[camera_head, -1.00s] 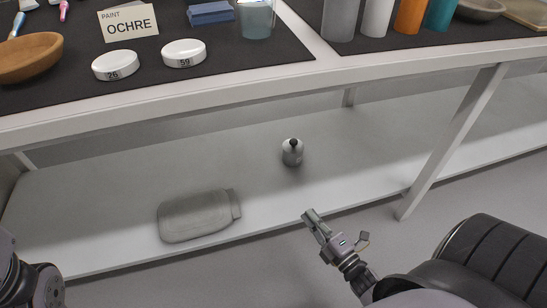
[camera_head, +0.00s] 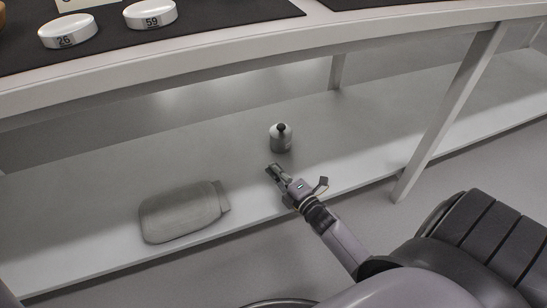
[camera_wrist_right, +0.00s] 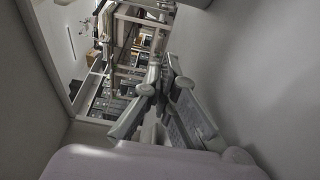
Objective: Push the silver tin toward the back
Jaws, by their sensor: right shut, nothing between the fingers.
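The silver tin (camera_head: 280,138) is a small round can with a dark cap, upright on the lower shelf (camera_head: 335,130) under the table. My right gripper (camera_head: 272,170) is shut and empty. It reaches over the shelf just in front of the tin, with a small gap showing between them in the head view. In the right wrist view my gripper's fingers (camera_wrist_right: 165,75) fill the middle, and I cannot make out the tin there. My left gripper is not in view.
A grey bag-like bundle (camera_head: 184,211) lies on the shelf to the left of the gripper. A table leg (camera_head: 450,112) stands to the right. The tabletop edge (camera_head: 190,80) overhangs the shelf. The shelf behind and beside the tin is clear.

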